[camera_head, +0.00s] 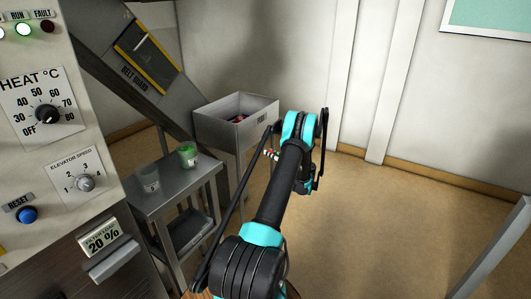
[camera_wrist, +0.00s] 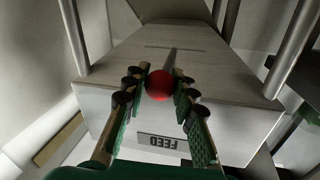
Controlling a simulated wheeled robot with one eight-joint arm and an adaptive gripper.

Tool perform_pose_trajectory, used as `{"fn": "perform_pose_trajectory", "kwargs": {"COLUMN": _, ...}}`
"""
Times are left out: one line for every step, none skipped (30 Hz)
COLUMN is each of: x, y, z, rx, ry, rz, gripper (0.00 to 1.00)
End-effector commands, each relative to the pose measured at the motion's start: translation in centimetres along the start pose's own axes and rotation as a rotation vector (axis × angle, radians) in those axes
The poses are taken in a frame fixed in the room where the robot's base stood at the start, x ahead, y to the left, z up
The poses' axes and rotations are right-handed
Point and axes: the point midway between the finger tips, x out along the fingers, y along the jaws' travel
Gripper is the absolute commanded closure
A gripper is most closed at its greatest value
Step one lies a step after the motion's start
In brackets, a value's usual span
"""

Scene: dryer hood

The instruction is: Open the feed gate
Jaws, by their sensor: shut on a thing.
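In the wrist view a red ball knob (camera_wrist: 158,80) sits at the end of a grey rod (camera_wrist: 170,60) on a pale metal box (camera_wrist: 215,75). A thin slot crosses the box face beyond the knob. A label reading FEED (camera_wrist: 163,141), upside down in this view, is on the box's near face. My gripper (camera_wrist: 160,96) is shut on the red knob, with one finger on each side. The gate itself cannot be made out. In the head view I cannot make out the knob or the FEED box.
Metal posts (camera_wrist: 75,38) flank the box in the wrist view. In the head view a control panel (camera_head: 55,130) stands left, beside a steel side table (camera_head: 165,196) with two cups. A metal bin (camera_head: 222,128) stands behind. The floor (camera_head: 400,225) at right is clear.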

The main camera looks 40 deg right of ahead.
Motion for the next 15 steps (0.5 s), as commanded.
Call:
{"fn": "perform_pose_trajectory", "kwargs": {"x": -1.2, "y": 0.4, "z": -0.1, "rx": 0.000, "ry": 0.001, "rz": 0.005, "gripper": 1.00}}
{"fn": "perform_pose_trajectory", "kwargs": {"x": -1.6, "y": 0.5, "z": -0.1, "rx": 0.000, "ry": 0.001, "rz": 0.005, "gripper": 1.00}}
{"fn": "perform_pose_trajectory", "kwargs": {"x": -2.0, "y": 0.5, "z": -0.1, "rx": 0.000, "ry": 0.001, "rz": 0.004, "gripper": 1.00}}
{"fn": "perform_pose_trajectory", "kwargs": {"x": -2.2, "y": 0.5, "z": -0.1, "rx": 0.000, "ry": 0.001, "rz": 0.003, "gripper": 1.00}}
{"fn": "perform_pose_trajectory", "kwargs": {"x": -2.3, "y": 0.5, "z": -0.1, "rx": 0.000, "ry": 0.001, "rz": 0.003, "gripper": 1.00}}
{"fn": "perform_pose_trajectory", "kwargs": {"x": -2.3, "y": 0.5, "z": -0.1, "rx": 0.000, "ry": 0.001, "rz": 0.002, "gripper": 1.00}}
{"fn": "perform_pose_trajectory", "kwargs": {"x": -2.2, "y": 0.5, "z": -0.1, "rx": 0.000, "ry": 0.001, "rz": 0.002, "gripper": 1.00}}
{"fn": "perform_pose_trajectory", "kwargs": {"x": -2.2, "y": 0.5, "z": -0.1, "rx": 0.000, "ry": 0.001, "rz": 0.001, "gripper": 1.00}}
{"fn": "perform_pose_trajectory", "kwargs": {"x": -2.2, "y": 0.5, "z": -0.1, "rx": 0.000, "ry": 0.001, "rz": 0.001, "gripper": 1.00}}
{"fn": "perform_pose_trajectory", "kwargs": {"x": -2.2, "y": 0.5, "z": -0.1, "rx": 0.000, "ry": 0.001, "rz": 0.001, "gripper": 1.00}}
{"fn": "perform_pose_trajectory", "kwargs": {"x": -2.2, "y": 0.5, "z": -0.1, "rx": 0.000, "ry": 0.001, "rz": 0.001, "gripper": 1.00}}
{"fn": "perform_pose_trajectory", "kwargs": {"x": -2.2, "y": 0.5, "z": -0.1, "rx": 0.000, "ry": 0.001, "rz": 0.001, "gripper": 0.73}}
{"fn": "perform_pose_trajectory", "kwargs": {"x": -2.2, "y": 0.5, "z": -0.1, "rx": 0.000, "ry": 0.001, "rz": 0.001, "gripper": 0.69}}
{"fn": "perform_pose_trajectory", "kwargs": {"x": -2.2, "y": 0.5, "z": -0.1, "rx": 0.000, "ry": 0.001, "rz": 0.001, "gripper": 0.66}}
{"fn": "perform_pose_trajectory", "kwargs": {"x": -2.2, "y": 0.5, "z": -0.1, "rx": 0.000, "ry": 0.001, "rz": 0.001, "gripper": 0.61}}
